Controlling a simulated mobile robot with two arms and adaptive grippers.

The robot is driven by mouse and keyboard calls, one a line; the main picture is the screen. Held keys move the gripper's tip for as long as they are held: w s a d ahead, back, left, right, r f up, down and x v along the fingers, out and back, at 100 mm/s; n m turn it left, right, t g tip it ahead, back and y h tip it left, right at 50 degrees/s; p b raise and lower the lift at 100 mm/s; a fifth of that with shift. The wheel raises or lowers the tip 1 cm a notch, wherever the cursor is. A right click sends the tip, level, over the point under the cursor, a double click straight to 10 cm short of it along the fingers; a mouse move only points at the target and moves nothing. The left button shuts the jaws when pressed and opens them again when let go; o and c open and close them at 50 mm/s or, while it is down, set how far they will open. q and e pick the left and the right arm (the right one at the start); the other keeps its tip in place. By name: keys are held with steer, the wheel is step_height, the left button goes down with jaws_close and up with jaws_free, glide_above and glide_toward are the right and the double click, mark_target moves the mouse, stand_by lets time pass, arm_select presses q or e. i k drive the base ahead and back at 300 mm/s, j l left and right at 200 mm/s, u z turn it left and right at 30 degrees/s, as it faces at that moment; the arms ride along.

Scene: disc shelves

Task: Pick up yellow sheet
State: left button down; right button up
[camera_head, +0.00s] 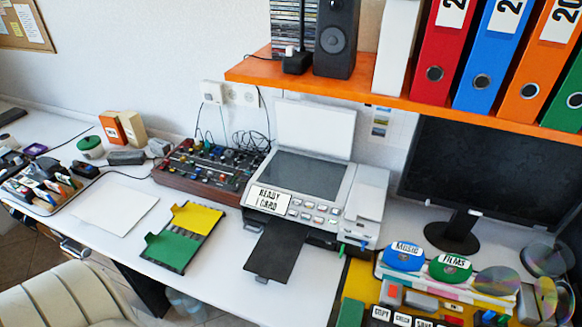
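A yellow sheet (197,218) lies at the far end of a flat dark holder (188,262) on the white desk, left of the printer. A green sheet (172,250) lies beside it at the near end of the same holder. Each has a small tab on its left side. Another yellow surface (357,278) shows at the lower right, partly covered by other items; I cannot tell whether it is a sheet. Neither of my grippers shows in the head view.
A printer (300,185) with its dark tray (275,250) out stands right of the holder. A mixer (212,168) is behind it, and a white sheet (115,204) lies to the left. An orange shelf (400,100) with binders overhangs the right. A chair (65,295) stands in front.

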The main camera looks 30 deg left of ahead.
mark_target(198, 219)
steer(key=u, duration=1.85)
steer(key=z, duration=0.4)
steer(key=i+j+z, duration=0.15)
steer(key=j+z, duration=1.25)
steer(key=j, duration=0.2)
